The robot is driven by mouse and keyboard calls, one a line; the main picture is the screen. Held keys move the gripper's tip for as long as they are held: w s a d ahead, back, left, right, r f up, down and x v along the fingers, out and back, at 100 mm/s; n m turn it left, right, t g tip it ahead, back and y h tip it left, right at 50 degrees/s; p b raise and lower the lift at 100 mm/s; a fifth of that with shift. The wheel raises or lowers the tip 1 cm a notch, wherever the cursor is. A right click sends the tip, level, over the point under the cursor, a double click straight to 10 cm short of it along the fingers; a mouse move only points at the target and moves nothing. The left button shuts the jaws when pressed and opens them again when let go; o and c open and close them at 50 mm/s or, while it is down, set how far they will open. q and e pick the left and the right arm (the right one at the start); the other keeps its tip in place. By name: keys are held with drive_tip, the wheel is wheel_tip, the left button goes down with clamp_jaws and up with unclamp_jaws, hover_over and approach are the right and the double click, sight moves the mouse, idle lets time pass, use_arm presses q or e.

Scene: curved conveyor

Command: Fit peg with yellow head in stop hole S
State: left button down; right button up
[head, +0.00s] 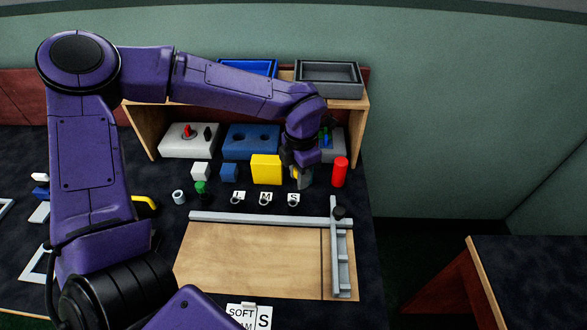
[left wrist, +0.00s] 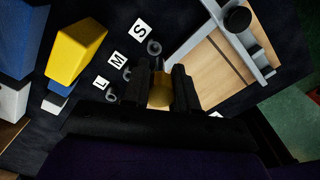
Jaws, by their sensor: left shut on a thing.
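My left gripper (head: 300,178) is at the back of the bench, just above the S label (head: 293,197) in the head view. In the left wrist view, its two dark fingers (left wrist: 159,78) are shut on the peg with the yellow head (left wrist: 160,93). The rounded yellow head shows between the fingers; the peg's lower part is mostly hidden. A small dark ring, stop hole S (left wrist: 154,47), lies beside the S label (left wrist: 141,30), apart from the peg. Similar rings lie by the M (left wrist: 118,60) and L (left wrist: 101,84) labels. My right gripper is not in view.
A yellow block (head: 266,169) and a red cylinder (head: 340,172) stand near my left gripper. A green-topped peg (head: 201,188) stands further left. A wooden board (head: 255,260) with grey rails lies in front. A shelf with bins (head: 328,77) is behind.

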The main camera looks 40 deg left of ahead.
use_arm(q)
drive_tip(key=n, duration=0.3)
drive_tip(key=shift+s+a+r, duration=0.3)
drive_tip(key=n, duration=0.2)
drive_tip(key=shift+a+n, duration=0.2)
drive_tip(key=shift+n, duration=0.2)
drive_tip(key=n, duration=0.3)
drive_tip(key=shift+s+a, duration=0.1)
drive_tip(key=shift+a, duration=0.1)
wheel_tip(320, 180, down, 6)
drive_tip(key=b, duration=0.3)
drive_tip(key=shift+r, duration=0.1)
